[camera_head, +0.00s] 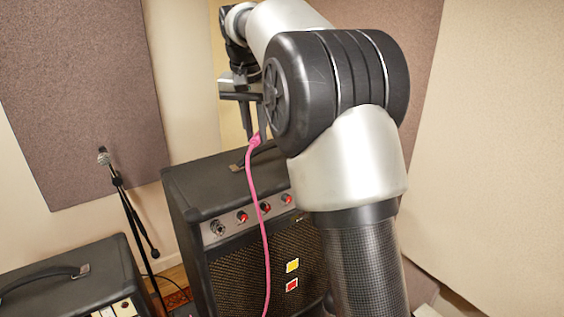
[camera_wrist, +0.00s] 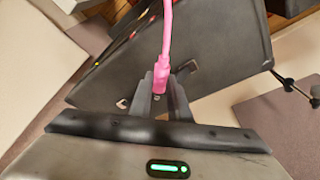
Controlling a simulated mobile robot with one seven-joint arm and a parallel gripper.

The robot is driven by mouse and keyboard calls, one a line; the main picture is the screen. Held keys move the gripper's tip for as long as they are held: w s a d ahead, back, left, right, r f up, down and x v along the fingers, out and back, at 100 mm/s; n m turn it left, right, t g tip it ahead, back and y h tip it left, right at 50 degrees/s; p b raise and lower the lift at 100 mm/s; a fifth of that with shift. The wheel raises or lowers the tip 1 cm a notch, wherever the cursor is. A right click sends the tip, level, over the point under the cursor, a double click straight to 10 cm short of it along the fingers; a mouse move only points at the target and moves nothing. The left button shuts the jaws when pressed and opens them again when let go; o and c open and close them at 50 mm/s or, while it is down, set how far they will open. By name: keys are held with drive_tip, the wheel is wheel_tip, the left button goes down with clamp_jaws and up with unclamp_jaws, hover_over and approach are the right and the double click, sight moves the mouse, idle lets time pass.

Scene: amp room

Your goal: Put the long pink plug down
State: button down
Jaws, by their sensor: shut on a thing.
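The long pink plug (camera_head: 255,140) is held at the tips of my gripper (camera_head: 256,132), above the top of a black amplifier (camera_head: 205,178). Its pink cable hangs down across the amp's front panel and grille in the head view. In the wrist view the plug (camera_wrist: 161,72) sits between the two fingers of my gripper (camera_wrist: 163,95), which is shut on it. The cable runs from the plug to the top of that picture. My arm hides part of the gripper and the amp's right side in the head view.
A second black amp (camera_head: 75,270) with a handle stands at the lower left. A microphone on a stand (camera_head: 104,158) is between it and the wall. Acoustic panels (camera_head: 80,90) cover the walls. The amp's top has bare room around its handle (camera_head: 240,160).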

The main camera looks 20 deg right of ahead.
wheel_tip(320, 180, down, 5)
drive_tip(key=shift+s+f, duration=0.15)
drive_tip(key=shift+f, duration=2.3)
